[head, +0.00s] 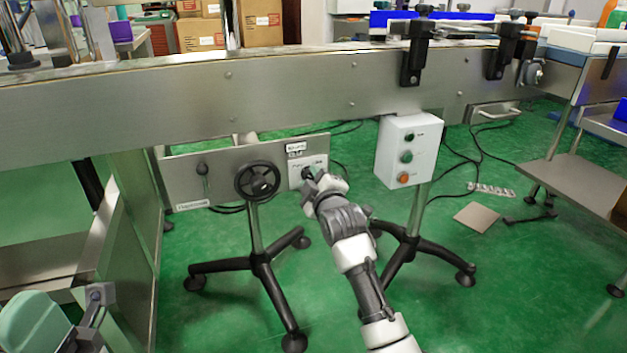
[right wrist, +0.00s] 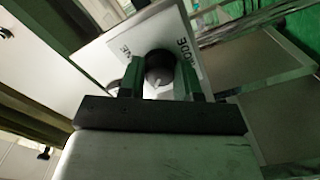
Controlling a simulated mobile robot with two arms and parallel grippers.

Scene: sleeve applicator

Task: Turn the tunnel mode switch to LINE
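The tunnel mode switch shows in the right wrist view as a round dark knob (right wrist: 160,68) with a pale mark on its lower part. It sits on a white label plate, with "MODE" readable to its right and letters ending in "NE" to its left. My right gripper (right wrist: 161,76) has one finger on each side of the knob and appears shut on it, though the contact is partly in shadow. In the head view my right gripper (head: 313,174) reaches the right end of the steel panel (head: 225,165) and hides most of the switch. My left gripper is not in view.
A black handwheel (head: 257,181) and a small lever (head: 203,170) sit left on the same panel. The conveyor's steel side (head: 200,100) runs above. Cables lie on the green floor.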

